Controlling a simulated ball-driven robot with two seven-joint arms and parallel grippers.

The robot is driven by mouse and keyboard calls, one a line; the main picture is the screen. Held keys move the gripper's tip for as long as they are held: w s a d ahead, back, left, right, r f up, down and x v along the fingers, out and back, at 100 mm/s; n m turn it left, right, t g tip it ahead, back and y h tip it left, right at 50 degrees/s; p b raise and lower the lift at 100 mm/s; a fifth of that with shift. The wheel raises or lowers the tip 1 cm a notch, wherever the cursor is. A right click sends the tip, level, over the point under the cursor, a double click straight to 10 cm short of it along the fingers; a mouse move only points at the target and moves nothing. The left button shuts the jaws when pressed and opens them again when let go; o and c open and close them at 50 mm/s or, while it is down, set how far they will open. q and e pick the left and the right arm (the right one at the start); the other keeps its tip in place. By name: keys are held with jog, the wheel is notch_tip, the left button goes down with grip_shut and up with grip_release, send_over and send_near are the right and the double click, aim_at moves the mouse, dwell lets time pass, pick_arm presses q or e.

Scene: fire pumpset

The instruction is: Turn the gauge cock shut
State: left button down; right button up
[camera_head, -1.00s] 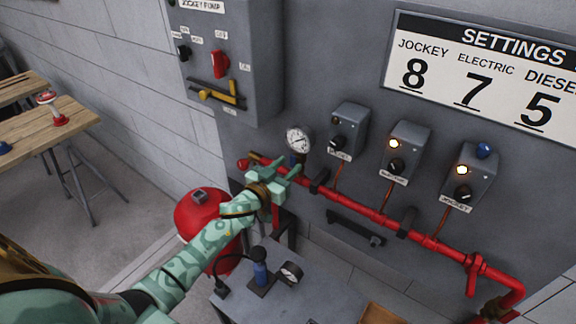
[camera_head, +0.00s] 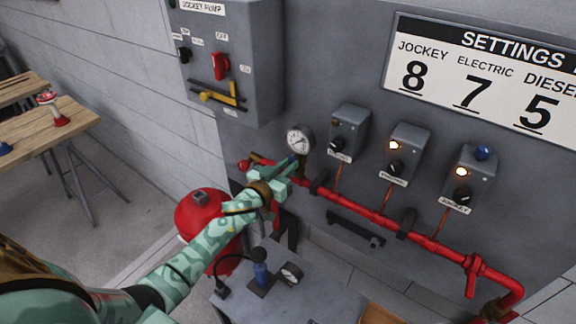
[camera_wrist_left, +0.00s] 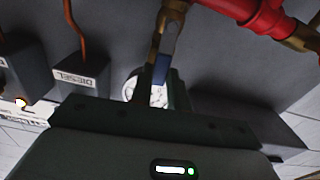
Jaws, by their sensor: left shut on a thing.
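The gauge cock is a small brass fitting with a blue lever (camera_head: 292,159), below the round white gauge (camera_head: 299,140) at the left end of the red pipe. My left gripper (camera_head: 288,166) is at the cock and hides most of it in the head view. In the left wrist view the blue lever (camera_wrist_left: 161,69) sits between the two dark fingers (camera_wrist_left: 157,88), which are shut on it. The brass stem (camera_wrist_left: 166,32) runs up from it to the red pipe, and the gauge face (camera_wrist_left: 158,97) shows partly behind the fingers. My right gripper is not in view.
The red pipe (camera_head: 376,216) runs along the grey panel to the lower right. Three small switch boxes, one being the diesel box (camera_head: 349,128), are right of the gauge. A red tank (camera_head: 198,213) and a grey bench (camera_head: 290,299) stand below my left arm.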

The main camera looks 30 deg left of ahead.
pick_arm(q)
jog(key=a+f+n, duration=0.5)
jog(key=n, duration=1.2)
jog(key=shift+w+f+p, duration=0.2)
jog(key=shift+w+p, duration=0.15)
dwell(0.4)
jog(key=c, duration=1.3)
grip_release()
jog(key=shift+c, duration=0.2)
